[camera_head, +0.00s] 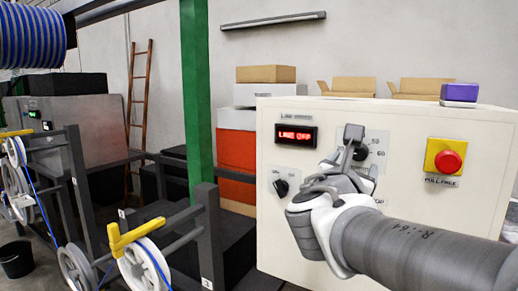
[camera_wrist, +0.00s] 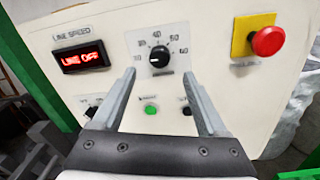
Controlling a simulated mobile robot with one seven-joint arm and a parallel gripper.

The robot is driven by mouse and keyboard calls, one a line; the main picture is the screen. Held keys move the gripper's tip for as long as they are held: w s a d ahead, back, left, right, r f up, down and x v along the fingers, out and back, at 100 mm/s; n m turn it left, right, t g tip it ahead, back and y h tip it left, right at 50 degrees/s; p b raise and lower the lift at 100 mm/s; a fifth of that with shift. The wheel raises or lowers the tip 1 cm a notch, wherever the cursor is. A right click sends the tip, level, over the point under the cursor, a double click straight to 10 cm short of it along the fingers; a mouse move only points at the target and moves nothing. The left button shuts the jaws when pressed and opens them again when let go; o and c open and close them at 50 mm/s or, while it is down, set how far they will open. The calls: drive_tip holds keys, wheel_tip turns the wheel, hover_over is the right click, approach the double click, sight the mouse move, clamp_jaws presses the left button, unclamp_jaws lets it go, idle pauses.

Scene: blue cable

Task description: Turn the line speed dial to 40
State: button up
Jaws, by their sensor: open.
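The line speed dial (camera_wrist: 159,57) is a round black knob on a light scale plate with printed numbers. It shows in the wrist view at upper centre, its white pointer mark too small to read surely. In the head view the scale plate (camera_head: 377,147) is partly hidden behind my gripper (camera_head: 350,144), and the knob is mostly covered. In the wrist view my gripper (camera_wrist: 160,88) is open, with its two fingers reaching toward either side of the dial and nothing between them. I cannot tell whether the fingers touch the panel. The red display (camera_head: 296,135) reads "LINE OFF"; it also shows in the wrist view (camera_wrist: 81,57).
The cream control cabinet (camera_head: 480,185) also carries a red emergency button (camera_head: 448,161) on yellow, a black switch (camera_head: 281,187) at lower left, and a green button (camera_wrist: 151,109) below the dial. Boxes stand on and behind the cabinet. Reel stands (camera_head: 205,235) are at left.

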sight(359, 154)
drive_tip(key=p+x, duration=0.1)
drive_tip(key=x, duration=0.7)
clamp_jaws()
idle(0.3)
